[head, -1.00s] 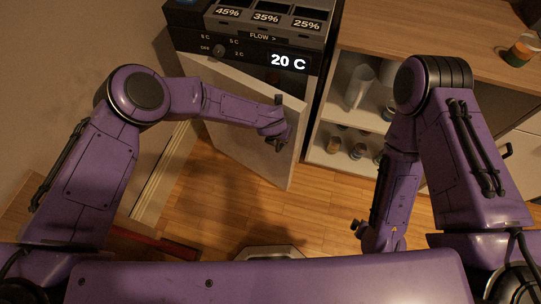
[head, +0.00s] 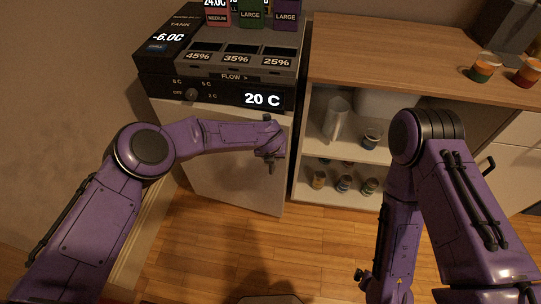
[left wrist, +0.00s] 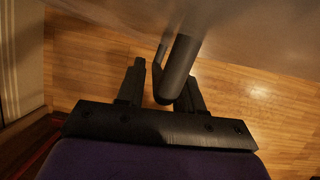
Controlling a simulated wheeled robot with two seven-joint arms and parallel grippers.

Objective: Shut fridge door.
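The fridge door (head: 225,188) is the pale panel below the black control unit. It looks nearly flush with the cabinet front; I cannot tell if a small gap is left. My left gripper (head: 271,163) is at the door's right side, near its upper part. In the left wrist view the dark door handle (left wrist: 180,62) reaches down between the spread fingers of the left gripper (left wrist: 162,85), close to the right finger, with a gap to the left one. My right gripper (head: 364,283) hangs low over the floor, away from the door; its fingers are too small to read.
The control unit (head: 215,92) shows 20 C. To the right stands an open shelf (head: 340,193) with a jug (head: 336,118) and several jars under a wooden counter (head: 400,55). The wooden floor (head: 310,240) before the door is clear.

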